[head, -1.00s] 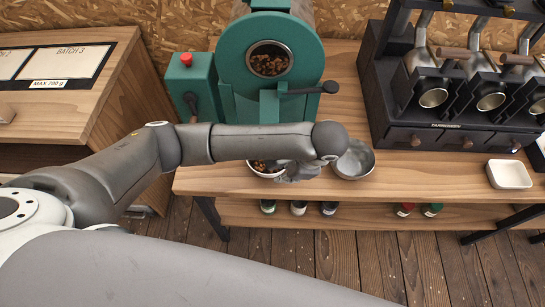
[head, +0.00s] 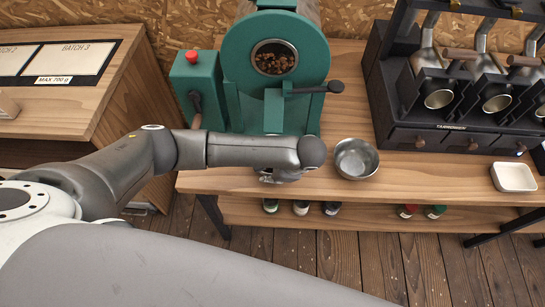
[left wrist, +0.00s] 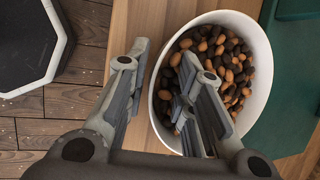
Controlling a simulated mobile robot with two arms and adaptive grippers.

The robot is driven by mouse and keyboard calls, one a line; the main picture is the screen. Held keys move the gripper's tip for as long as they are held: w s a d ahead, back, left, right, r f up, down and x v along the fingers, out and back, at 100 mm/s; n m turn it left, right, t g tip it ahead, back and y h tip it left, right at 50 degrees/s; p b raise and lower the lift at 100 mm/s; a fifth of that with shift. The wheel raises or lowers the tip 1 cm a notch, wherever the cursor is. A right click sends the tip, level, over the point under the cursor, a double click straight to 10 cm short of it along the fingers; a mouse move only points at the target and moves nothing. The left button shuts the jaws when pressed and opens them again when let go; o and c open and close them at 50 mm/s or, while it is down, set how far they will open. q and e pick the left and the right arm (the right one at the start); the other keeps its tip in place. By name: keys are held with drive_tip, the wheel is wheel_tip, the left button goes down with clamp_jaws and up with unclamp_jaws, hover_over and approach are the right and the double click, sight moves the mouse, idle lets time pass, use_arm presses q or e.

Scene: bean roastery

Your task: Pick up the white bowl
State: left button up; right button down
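The white bowl (left wrist: 262,75), filled with brown and dark beans, stands on the wooden bench in the left wrist view. In the head view my left arm hides most or all of it. My left gripper (left wrist: 165,60) is open at the bowl's near-left wall. One finger is outside the rim and the other is over the beans inside, with the wall between them. The fingers look apart, not closed on the wall. In the head view the left gripper (head: 283,176) shows partly under my arm, near the bench's front edge. My right gripper is not in view.
A metal bowl (head: 356,158) stands just right of my left gripper. The green roaster (head: 274,70) rises behind. A black rack (head: 450,100) and a small white dish (head: 513,177) are farther right. Bottles (head: 301,207) stand on the lower shelf.

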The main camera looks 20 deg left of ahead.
use_arm(q)
drive_tip(key=shift+w+a+f, duration=0.1)
drive_tip(key=shift+a+f, duration=0.1)
drive_tip(key=shift+f, duration=0.25)
clamp_jaws()
drive_tip(key=shift+r, duration=0.1)
